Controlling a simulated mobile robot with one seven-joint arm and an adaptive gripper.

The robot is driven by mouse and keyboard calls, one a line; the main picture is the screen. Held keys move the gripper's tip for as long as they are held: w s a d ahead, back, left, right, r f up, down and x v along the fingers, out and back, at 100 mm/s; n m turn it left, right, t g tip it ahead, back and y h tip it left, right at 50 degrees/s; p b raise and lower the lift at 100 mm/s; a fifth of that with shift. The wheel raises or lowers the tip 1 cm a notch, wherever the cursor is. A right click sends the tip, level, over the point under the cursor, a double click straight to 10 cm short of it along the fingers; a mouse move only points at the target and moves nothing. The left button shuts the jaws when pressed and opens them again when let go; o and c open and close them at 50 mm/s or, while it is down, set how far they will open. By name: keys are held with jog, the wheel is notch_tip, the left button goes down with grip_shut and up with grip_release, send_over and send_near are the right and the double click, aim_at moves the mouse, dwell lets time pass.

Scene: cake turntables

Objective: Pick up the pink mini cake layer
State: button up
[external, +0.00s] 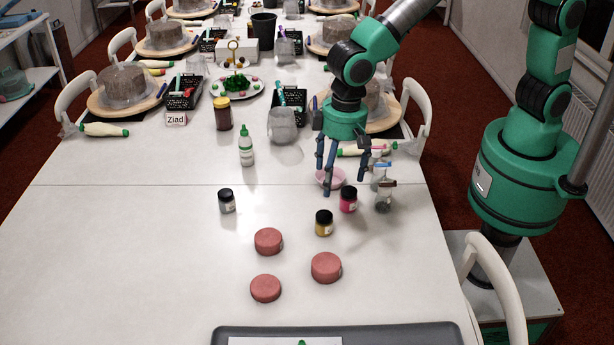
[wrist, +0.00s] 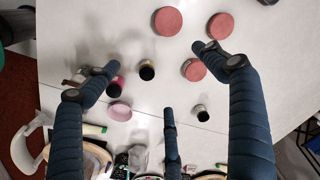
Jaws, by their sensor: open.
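A small pale pink round piece (external: 331,178) sits on the white table, partly hidden behind my fingers in the external view. In the wrist view it (wrist: 119,110) lies left of centre, near the left finger; I cannot tell whether it is a cake layer or a dish. Three reddish-pink round cake layers lie apart closer to the front: one (external: 268,241) at the back, one (external: 326,268) at the right and one (external: 265,288) at the front. My gripper (external: 340,170) points down with its three fingers spread, open and empty, above the table around the pale pink piece.
Close by stand a pink jar (external: 348,199), a yellow jar (external: 324,222), a grey jar (external: 227,201) and clear jars with brushes (external: 383,195). A green-capped bottle (external: 246,150) stands left. A grey tray (external: 440,333) lies at the front. The left front of the table is clear.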

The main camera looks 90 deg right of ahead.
jog(key=g, duration=0.1)
send_over(327, 263)
notch_tip(327, 263, down, 12)
jog(key=shift+r+m, duration=0.15)
jog(key=shift+m, duration=0.25)
jog(key=shift+f+b, duration=1.05)
jog(key=shift+f, duration=3.25)
jog(key=shift+f+b, duration=0.85)
jog(key=shift+f, duration=1.75)
jog(key=shift+c, duration=0.3)
jog(key=c, duration=1.2)
